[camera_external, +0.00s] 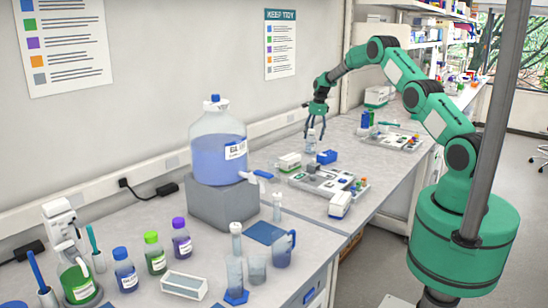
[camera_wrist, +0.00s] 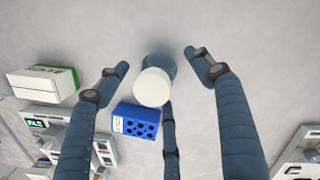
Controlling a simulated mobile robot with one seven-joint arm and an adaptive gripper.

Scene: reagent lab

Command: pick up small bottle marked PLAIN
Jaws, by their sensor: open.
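A small bottle with a white cap (camera_wrist: 152,87) stands upright on the bench, seen from above in the wrist view. My gripper (camera_external: 316,132) points down just above the bottle. In the wrist view its dark blue fingers are spread, one left and one right of the bottle, with a third below it in the picture. They show gaps to the bottle and hold nothing.
A blue holed block (camera_wrist: 136,121) sits close to the bottle. A white and green box (camera_wrist: 43,84) lies farther left. A tray with small items (camera_external: 328,180) stands in front. A large blue jug (camera_external: 217,150) stands to the left. Bench beyond the bottle is clear.

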